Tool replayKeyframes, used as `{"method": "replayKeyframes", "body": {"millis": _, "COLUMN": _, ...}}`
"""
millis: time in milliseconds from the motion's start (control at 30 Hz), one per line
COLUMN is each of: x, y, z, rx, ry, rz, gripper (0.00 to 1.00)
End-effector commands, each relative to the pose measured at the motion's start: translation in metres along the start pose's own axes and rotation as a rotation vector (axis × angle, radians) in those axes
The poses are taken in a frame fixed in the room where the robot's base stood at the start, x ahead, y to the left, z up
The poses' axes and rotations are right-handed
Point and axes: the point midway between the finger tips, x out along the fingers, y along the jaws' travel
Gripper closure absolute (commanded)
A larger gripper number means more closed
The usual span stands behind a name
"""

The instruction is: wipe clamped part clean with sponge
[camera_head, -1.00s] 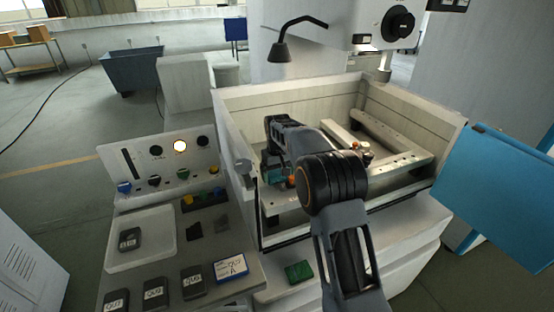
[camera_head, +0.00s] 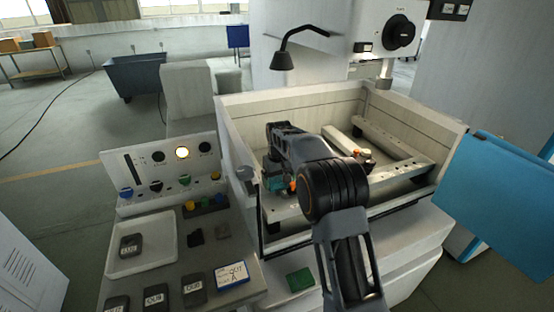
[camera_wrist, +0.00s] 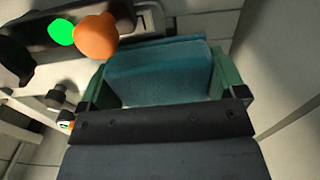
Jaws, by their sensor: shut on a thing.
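My gripper (camera_head: 271,178) is low inside the left front of the machine's tank. In the wrist view its green fingers (camera_wrist: 223,86) are shut on a teal sponge (camera_wrist: 158,75). The sponge also shows as a small teal patch in the head view (camera_head: 276,184). An orange knob (camera_wrist: 96,36) on a dark clamp body (camera_wrist: 122,20) is just beyond the sponge's upper left corner. In the head view an orange knob (camera_head: 293,185) sits right beside the gripper. I cannot make out the clamped part or tell whether the sponge touches it.
The pale tank walls (camera_head: 290,99) stand around the gripper. A work frame (camera_head: 395,138) and another orange-topped clamp (camera_head: 365,153) lie to the right. A dark lamp (camera_head: 282,60) hangs behind. A control panel (camera_head: 160,172) and white tray (camera_head: 160,250) are left; a blue panel (camera_head: 500,190) is right.

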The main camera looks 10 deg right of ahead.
Motion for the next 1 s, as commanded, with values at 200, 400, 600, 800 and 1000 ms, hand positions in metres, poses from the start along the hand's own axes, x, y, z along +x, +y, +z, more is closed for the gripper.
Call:
{"method": "replayKeyframes", "body": {"millis": 200, "x": -0.037, "y": -0.001, "z": 0.0, "rx": -0.002, "ry": 0.003, "rz": 0.001, "gripper": 0.33}}
{"method": "replayKeyframes", "body": {"millis": 400, "x": -0.055, "y": -0.001, "z": 0.0, "rx": -0.002, "ry": 0.004, "rz": 0.001, "gripper": 0.33}}
{"method": "replayKeyframes", "body": {"millis": 600, "x": -0.073, "y": 0.0, "z": 0.0, "rx": -0.001, "ry": 0.003, "rz": 0.001, "gripper": 0.33}}
{"method": "replayKeyframes", "body": {"millis": 800, "x": -0.081, "y": 0.0, "z": 0.0, "rx": 0.0, "ry": 0.003, "rz": 0.001, "gripper": 0.33}}
{"method": "replayKeyframes", "body": {"millis": 1000, "x": -0.079, "y": 0.0, "z": 0.0, "rx": 0.0, "ry": 0.003, "rz": 0.001, "gripper": 0.33}}
